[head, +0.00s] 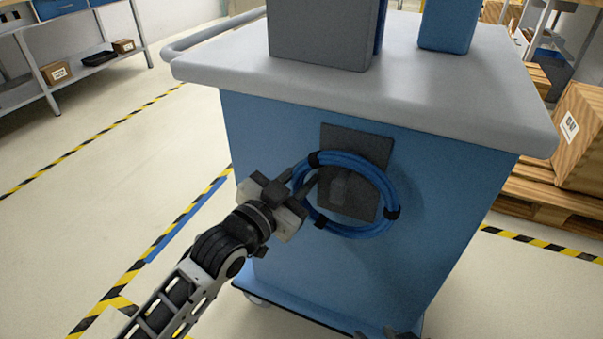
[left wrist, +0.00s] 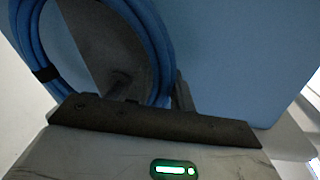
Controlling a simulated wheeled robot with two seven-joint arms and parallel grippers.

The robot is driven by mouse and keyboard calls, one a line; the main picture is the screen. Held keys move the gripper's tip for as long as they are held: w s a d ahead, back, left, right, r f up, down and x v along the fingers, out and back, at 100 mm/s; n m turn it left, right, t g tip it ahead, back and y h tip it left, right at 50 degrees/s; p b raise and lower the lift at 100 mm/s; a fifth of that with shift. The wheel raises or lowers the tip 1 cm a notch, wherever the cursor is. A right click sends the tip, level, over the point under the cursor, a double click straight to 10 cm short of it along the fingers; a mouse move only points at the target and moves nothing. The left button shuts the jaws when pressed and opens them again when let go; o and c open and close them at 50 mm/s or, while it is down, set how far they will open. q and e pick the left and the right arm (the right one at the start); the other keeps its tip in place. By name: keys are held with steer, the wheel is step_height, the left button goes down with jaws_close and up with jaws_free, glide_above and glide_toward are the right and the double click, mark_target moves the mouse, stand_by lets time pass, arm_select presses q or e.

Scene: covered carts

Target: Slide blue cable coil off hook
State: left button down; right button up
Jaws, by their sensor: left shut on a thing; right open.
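The blue cable coil (head: 393,187) is a ring with black ties, in front of a dark plate (head: 362,143) on the cart's blue side. A dark hook (head: 340,186) shows inside the ring. My left gripper (head: 303,184) is shut on the blue cable coil at its left side. In the left wrist view the coil (left wrist: 155,35) rises beyond the dark gripper edge, with the plate (left wrist: 95,45) behind it. Whether the coil still rests on the hook is hard to tell. Only a sliver of my right gripper (head: 402,334) shows at the bottom edge, open.
The cart (head: 440,205) has a grey top (head: 440,85) with a rounded overhanging edge above the coil. A grey box (head: 320,35) and a blue box (head: 447,25) stand on it. Wooden crates (head: 580,135) are at the right.

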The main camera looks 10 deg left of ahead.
arm_select(q)
steer(key=shift+s+d+p+v, duration=0.1)
steer(key=shift+d+p+v, duration=0.1)
steer(key=shift+p+v, duration=0.6)
steer(key=shift+s+d+p+v, duration=0.15)
steer(key=shift+p+v, duration=0.1)
steer(key=shift+v, duration=0.95)
steer(key=shift+s+d+p+v, duration=0.2)
steer(key=shift+p+v, duration=0.35)
steer(key=shift+v, duration=0.7)
steer(key=shift+s+d+p+v, duration=0.1)
steer(key=shift+d+p+v, duration=0.3)
steer(key=shift+v, duration=0.85)
steer(key=shift+a+r, duration=0.1)
steer(key=shift+a, duration=0.05)
steer(key=shift+w, duration=0.1)
